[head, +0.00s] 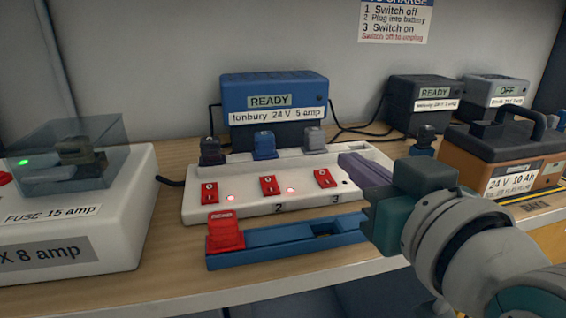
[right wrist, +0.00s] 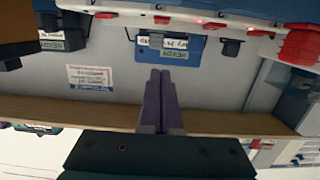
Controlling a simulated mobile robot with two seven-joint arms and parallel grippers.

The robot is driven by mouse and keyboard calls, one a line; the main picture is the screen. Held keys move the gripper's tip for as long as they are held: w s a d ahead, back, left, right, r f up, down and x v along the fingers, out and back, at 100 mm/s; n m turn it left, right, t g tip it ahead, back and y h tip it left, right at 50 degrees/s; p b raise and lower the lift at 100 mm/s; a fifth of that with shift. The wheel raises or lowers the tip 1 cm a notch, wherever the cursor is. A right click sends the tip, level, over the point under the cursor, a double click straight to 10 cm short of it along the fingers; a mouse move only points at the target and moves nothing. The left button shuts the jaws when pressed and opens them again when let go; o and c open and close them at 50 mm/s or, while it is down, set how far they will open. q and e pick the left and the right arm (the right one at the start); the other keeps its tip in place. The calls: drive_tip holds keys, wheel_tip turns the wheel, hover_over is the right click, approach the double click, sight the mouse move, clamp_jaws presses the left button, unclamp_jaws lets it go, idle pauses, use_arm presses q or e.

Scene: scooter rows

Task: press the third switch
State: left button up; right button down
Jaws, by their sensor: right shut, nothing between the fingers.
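A white power strip (head: 260,213) with three red rocker switches lies on the shelf in the head view. The third switch (head: 325,178) is at its right end, above the printed 3. The first switch (head: 210,193) and second switch (head: 270,185) each have a lit red lamp to their right; the dot beside the third looks dark. My right gripper (head: 346,160) is shut and empty, its purple fingers just right of the third switch, apart from it in the picture. Their height above the strip is hard to tell. The fingers also show in the right wrist view (right wrist: 160,74). My left gripper is not in view.
Three plugs sit along the strip's back edge, before a blue charger (head: 275,95). A blue tray (head: 285,245) with a red block (head: 225,232) lies in front. A white fuse box (head: 75,220) stands left, an orange-brown battery (head: 500,150) right.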

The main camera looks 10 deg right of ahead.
drive_tip(key=b, duration=0.2)
hover_over(328, 184)
drive_tip(key=shift+s+a+f, duration=0.1)
drive_tip(key=shift+s+f, duration=0.1)
drive_tip(key=shift+f, duration=0.3)
wheel_tip(328, 184, down, 3)
drive_tip(key=shift+w+r+b, duration=0.1)
drive_tip(key=shift+w+b, duration=0.05)
drive_tip(key=shift+b, duration=0.5)
drive_tip(key=shift+f, duration=0.5)
